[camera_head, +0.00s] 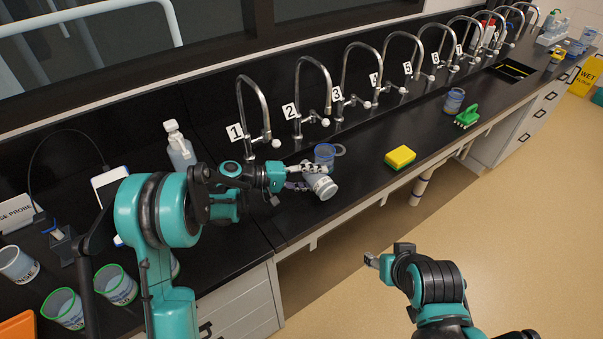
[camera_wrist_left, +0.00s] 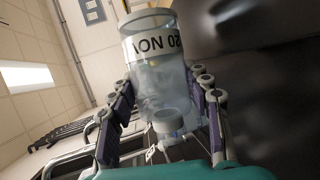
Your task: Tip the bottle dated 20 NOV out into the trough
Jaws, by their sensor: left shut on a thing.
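My left gripper (camera_head: 308,178) is shut on the bottle dated 20 NOV (camera_head: 324,187), above the bench near taps 1 and 2. The bottle is tilted in the head view. In the left wrist view the bottle (camera_wrist_left: 155,75) is clear with a white label whose text reads upside down. The fingers (camera_wrist_left: 165,105) lie on either side of it. The trough is hard to tell from the black bench top under the taps. My right gripper (camera_head: 372,260) hangs over the floor in front of the bench, too small to tell whether open or shut.
A blue-rimmed container (camera_head: 325,153) stands just behind the held bottle. A yellow-green sponge (camera_head: 400,157), green brush (camera_head: 467,117) and blue jar (camera_head: 454,100) lie to the right. A wash bottle (camera_head: 179,145) stands left of tap 1. Green-rimmed beakers (camera_head: 115,285) are front left.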

